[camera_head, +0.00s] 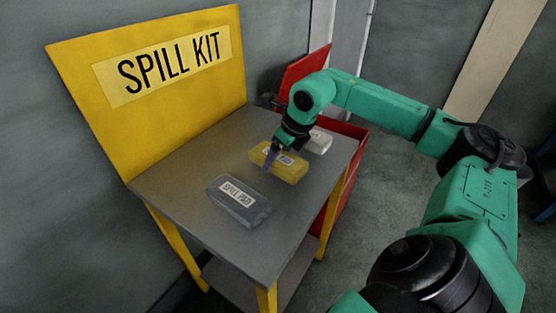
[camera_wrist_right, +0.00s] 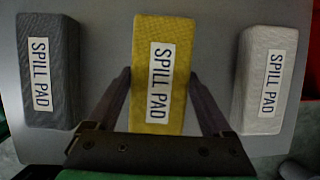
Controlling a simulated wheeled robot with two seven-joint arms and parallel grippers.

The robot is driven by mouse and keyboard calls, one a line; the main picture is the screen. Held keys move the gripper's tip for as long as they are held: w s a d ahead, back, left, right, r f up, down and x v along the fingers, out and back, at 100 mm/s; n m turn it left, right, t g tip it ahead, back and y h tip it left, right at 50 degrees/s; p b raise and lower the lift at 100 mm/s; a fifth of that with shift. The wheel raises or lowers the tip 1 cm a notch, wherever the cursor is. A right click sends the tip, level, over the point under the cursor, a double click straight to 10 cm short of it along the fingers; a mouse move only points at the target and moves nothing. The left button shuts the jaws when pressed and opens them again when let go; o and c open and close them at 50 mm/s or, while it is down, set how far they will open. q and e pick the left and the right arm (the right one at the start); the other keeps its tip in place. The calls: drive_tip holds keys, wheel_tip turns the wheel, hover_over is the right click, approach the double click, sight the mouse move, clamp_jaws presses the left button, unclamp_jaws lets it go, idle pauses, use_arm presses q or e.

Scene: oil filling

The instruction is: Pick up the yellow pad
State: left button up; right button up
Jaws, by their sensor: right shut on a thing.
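The yellow pad (camera_head: 287,168) lies on the grey table top, between a grey pad and a white pad. It also shows in the right wrist view (camera_wrist_right: 160,45), with a white SPILL PAD label. My right gripper (camera_head: 270,159) reaches down over the yellow pad from above. In the wrist view its two fingers (camera_wrist_right: 160,75) stand one on each side of the pad, shut on it. The pad appears to be still on or very near the table top. My left gripper is not in view.
The grey pad (camera_head: 239,199) lies nearer the front and the white pad (camera_head: 320,141) farther back on the table (camera_head: 180,184). A yellow SPILL KIT board (camera_head: 150,100) rises at the table's left edge. A red bin (camera_head: 350,170) with a raised lid stands behind the table on the right.

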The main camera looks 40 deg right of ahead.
wheel_tip(320, 180, up, 19)
drive_tip(key=p, duration=0.6)
drive_tip(key=shift+p, duration=0.35)
